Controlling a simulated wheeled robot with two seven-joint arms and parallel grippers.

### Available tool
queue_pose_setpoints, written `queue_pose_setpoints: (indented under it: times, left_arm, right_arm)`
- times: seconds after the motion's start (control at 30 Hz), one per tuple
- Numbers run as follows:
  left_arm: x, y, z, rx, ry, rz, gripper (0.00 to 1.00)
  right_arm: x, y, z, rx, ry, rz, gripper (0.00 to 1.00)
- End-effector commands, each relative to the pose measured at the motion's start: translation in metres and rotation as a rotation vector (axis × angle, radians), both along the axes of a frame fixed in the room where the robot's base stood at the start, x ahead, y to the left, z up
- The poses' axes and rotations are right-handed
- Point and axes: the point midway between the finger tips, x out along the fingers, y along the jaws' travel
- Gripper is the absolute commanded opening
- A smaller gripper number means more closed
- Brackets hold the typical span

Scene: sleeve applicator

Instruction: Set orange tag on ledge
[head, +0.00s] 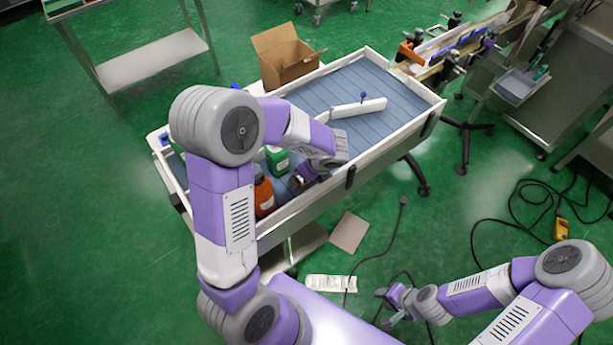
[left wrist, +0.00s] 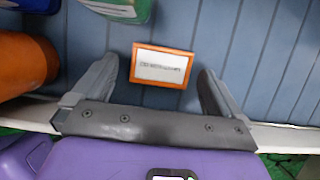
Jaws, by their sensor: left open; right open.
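The orange tag (left wrist: 162,65), an orange-edged rectangle with a white printed label, lies flat on the blue slatted table surface in the left wrist view. My left gripper (left wrist: 160,72) is open, with one finger on each side of the tag and gaps between. In the head view my left gripper (head: 302,180) is low over the near side of the table, and I cannot make out the tag there. My right gripper (head: 386,304) is open and empty, low above the green floor. I cannot tell which surface is the ledge.
An orange bottle (head: 264,194) and a green container (head: 277,160) stand left of my left gripper. The table has a raised white rim (left wrist: 285,138). A cardboard box (head: 287,58) and a white bar (head: 358,107) are farther back. Cables (head: 388,240) lie on the floor.

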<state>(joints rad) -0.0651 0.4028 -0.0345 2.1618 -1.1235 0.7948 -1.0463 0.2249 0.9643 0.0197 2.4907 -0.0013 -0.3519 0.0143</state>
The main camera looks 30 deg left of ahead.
Motion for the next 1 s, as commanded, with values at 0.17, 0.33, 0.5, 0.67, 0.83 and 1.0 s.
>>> queue_pose_setpoints:
  times: [0.17,0.33,0.5,0.67,0.83,1.0]
  left_arm:
    - [0.001,0.002,-0.005,0.0,-0.001,0.001,1.0]
    - [0.001,0.002,-0.005,0.0,-0.001,0.001,0.88]
    - [0.001,0.002,-0.005,0.0,-0.001,0.001,0.62]
    - [0.001,0.002,-0.005,0.0,-0.001,0.001,0.39]
    - [0.001,0.002,-0.004,-0.001,-0.002,0.0,0.39]
    - [0.002,0.002,0.016,0.0,-0.006,0.002,0.39]
  right_arm:
    - [0.0,0.0,-0.002,0.0,0.0,0.0,0.43]
    - [0.0,0.0,-0.001,0.0,0.0,0.0,0.43]
    - [0.0,0.0,-0.001,0.0,0.0,0.0,0.43]
    - [0.0,0.0,-0.001,0.0,0.0,0.0,0.43]
    - [0.0,0.0,-0.001,0.0,0.0,0.0,0.43]
    - [0.0,0.0,0.007,0.0,0.0,0.0,0.43]
